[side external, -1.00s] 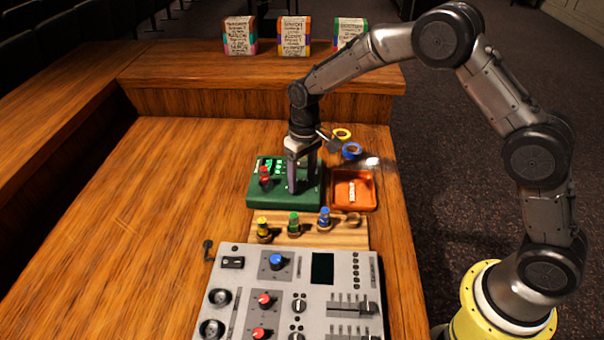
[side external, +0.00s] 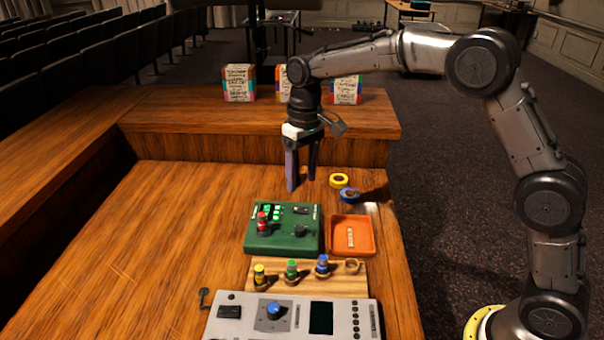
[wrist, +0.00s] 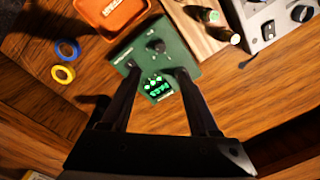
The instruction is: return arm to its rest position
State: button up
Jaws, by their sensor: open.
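My gripper (side external: 301,183) hangs in the air above the desk, behind and above the green box (side external: 284,245), fingers pointing down. Its fingers are apart with nothing between them. In the wrist view, the open gripper (wrist: 157,78) frames the green box (wrist: 180,48) and its lit green display (wrist: 157,88). A red-topped plug (side external: 263,222) stands upright on the box's left part, and a black knob (side external: 300,231) is on its right. The red plug cannot be made out in the wrist view.
An orange tray (side external: 370,237) sits right of the box. Blue (side external: 349,195) and yellow (side external: 339,180) rings lie behind it. A wooden rack (side external: 308,282) with coloured plugs and the grey mixer (side external: 292,317) are in front. A raised ledge (side external: 190,112) runs behind; the left desk is clear.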

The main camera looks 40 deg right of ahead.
jog(key=s+d+r+t, duration=0.2)
jog(key=s+d+r, duration=0.1)
jog(key=s+r, duration=0.45)
jog(key=s+d+r+t, duration=0.2)
jog(key=s+r, duration=0.5)
jog(key=r, duration=0.1)
jog(key=s+d+f, duration=0.1)
jog(key=s+f, duration=0.3)
jog(key=s, duration=0.4)
jog(key=s+d+f+t, duration=0.1)
jog(key=s+f, duration=0.4)
jog(key=s, duration=0.4)
jog(key=shift+s+d+f+m+t+h, duration=0.15)
jog(key=shift+s+d+m+t+h, duration=0.15)
jog(key=shift+d, duration=0.05)
